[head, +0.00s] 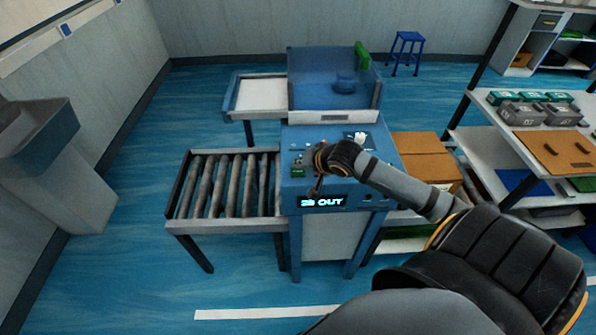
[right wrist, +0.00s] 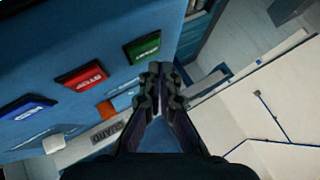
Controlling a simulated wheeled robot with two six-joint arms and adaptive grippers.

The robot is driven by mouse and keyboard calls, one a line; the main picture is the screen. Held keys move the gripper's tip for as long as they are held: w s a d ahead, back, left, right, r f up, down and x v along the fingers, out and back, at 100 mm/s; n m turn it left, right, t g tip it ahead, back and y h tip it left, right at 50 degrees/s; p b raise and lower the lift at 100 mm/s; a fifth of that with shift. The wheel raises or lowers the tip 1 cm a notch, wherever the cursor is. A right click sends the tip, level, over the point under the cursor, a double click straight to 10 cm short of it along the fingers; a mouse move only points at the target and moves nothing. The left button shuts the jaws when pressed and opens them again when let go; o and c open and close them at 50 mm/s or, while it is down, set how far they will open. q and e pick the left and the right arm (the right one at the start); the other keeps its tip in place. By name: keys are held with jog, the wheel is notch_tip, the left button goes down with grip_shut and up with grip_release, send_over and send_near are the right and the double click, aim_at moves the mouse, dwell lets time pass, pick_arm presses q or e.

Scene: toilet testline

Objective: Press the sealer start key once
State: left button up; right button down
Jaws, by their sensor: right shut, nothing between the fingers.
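The blue sealer (head: 296,205) stands in the middle of the head view, its lit display (head: 322,201) reading something like "28 OUT". My right arm reaches over its control panel, with the right gripper (head: 316,188) pointing down just above the display. In the right wrist view the shut, empty fingers (right wrist: 161,72) are beside the green key (right wrist: 143,47), which looks like the start key. Its label is hard to read. A red key (right wrist: 82,77) and a blue key (right wrist: 25,108) follow to the left. I cannot tell whether the fingertips touch the panel. My left gripper is out of view.
A roller conveyor (head: 228,184) adjoins the sealer on the left. A cardboard box (head: 418,158) sits at its right. A shelf rack (head: 545,140) with trays and grey boxes stands further right. A blue stool (head: 406,45) is behind. The floor at front left is clear.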

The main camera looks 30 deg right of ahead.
jog(key=shift+f, duration=0.1)
jog(key=shift+f, duration=0.3)
